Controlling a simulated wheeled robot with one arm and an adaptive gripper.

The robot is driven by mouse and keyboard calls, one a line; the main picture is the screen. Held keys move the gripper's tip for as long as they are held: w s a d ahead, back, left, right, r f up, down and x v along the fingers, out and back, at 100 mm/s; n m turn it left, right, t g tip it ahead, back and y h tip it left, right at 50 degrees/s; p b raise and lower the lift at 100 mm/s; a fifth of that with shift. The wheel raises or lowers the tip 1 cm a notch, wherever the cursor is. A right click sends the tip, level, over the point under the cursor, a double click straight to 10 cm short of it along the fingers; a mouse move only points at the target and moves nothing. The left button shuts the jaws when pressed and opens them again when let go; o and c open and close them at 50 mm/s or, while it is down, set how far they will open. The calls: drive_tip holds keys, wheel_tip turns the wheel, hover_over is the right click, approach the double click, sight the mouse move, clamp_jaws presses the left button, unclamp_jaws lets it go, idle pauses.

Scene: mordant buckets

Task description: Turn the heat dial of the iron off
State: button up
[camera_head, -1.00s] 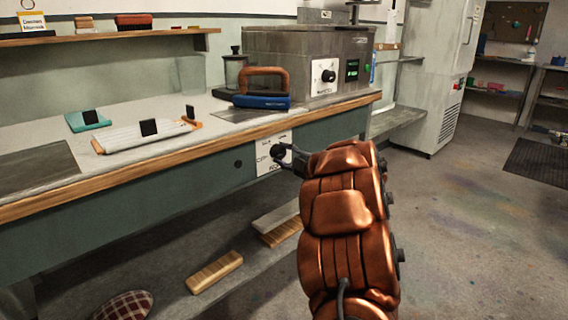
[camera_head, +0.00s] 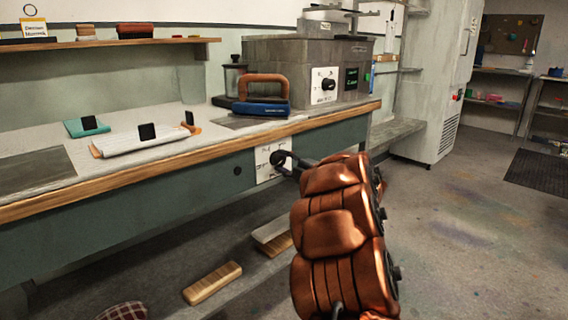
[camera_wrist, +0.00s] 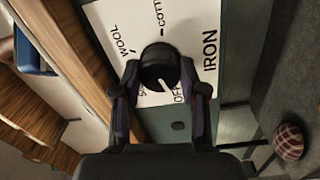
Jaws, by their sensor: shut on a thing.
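The heat dial (camera_wrist: 158,66) is a round black knob on a white plate (camera_wrist: 205,25) marked WOOL, COTT…, OFF and IRON in the wrist view. Its white pointer line slants down-right in that view, toward the OFF mark. My gripper (camera_wrist: 160,88) is shut on the dial, one finger on each side of it. In the head view the plate (camera_head: 264,170) sits on the bench's green front, and my gripper (camera_head: 283,160) covers most of the dial. The iron (camera_head: 262,106), blue with a brown handle, stands on the bench above.
A grey machine (camera_head: 290,60) with its own dial stands behind the iron. The wooden bench edge (camera_head: 130,182) runs just above the plate. Brushes (camera_head: 212,282) lie on the low shelf. The floor (camera_head: 450,220) at the right is clear.

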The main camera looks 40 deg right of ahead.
drive_tip(key=o, duration=1.1)
drive_tip(key=shift+a, duration=0.1)
drive_tip(key=shift+o, duration=0.2)
drive_tip(key=shift+s, duration=0.1)
drive_tip(key=s, duration=1.1)
drive_tip(key=shift+s+a+f, duration=0.15)
drive_tip(key=shift+s+f, duration=0.05)
drive_tip(key=shift+s, duration=0.2)
